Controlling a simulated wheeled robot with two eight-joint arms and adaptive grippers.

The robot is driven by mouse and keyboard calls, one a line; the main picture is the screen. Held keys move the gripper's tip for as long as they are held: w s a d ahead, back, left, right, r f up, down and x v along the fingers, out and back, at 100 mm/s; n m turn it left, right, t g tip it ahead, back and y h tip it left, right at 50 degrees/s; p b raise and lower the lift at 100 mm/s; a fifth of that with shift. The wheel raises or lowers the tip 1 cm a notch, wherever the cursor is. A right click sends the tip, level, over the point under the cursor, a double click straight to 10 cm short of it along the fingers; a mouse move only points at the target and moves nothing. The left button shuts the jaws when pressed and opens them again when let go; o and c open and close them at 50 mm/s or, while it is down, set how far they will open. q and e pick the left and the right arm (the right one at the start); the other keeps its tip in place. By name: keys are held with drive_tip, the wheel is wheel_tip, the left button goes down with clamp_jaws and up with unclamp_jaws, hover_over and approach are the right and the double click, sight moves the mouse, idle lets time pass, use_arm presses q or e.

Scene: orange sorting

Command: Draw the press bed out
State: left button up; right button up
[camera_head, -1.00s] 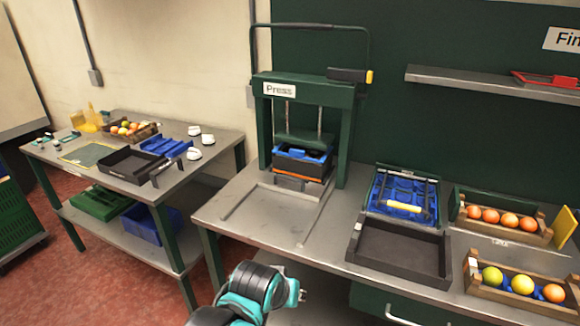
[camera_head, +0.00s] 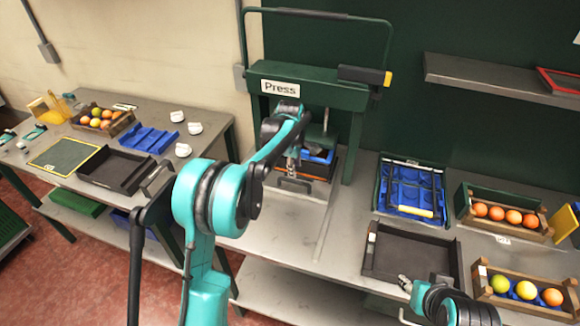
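The green press (camera_head: 262,88), labelled "Press", stands on the bench at the back. Its bed (camera_head: 318,170), a dark tray edged in orange with a blue crate on it, sits between the posts. My teal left arm partly hides the bed and the left post. My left gripper (camera_head: 293,165) is at the bed's front, close to the grey handle (camera_head: 295,186). I cannot tell whether it touches the handle or whether its fingers are open. My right gripper (camera_head: 405,284) is low at the right, by the bench's front edge, away from the press; its finger opening is unclear.
Bare metal bench with guide rails (camera_head: 322,235) lies before the press. A side table (camera_head: 60,180) stands left.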

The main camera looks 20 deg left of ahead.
sight(296, 182)
use_arm(q)
drive_tip(key=f, duration=0.2)
drive_tip(key=w+f+b, duration=0.1)
drive_tip(key=f, duration=0.4)
drive_tip(key=shift+w+d+f, duration=0.15)
drive_tip(key=shift+w+f, duration=0.05)
drive_tip(key=shift+f, duration=0.05)
clamp_jaws()
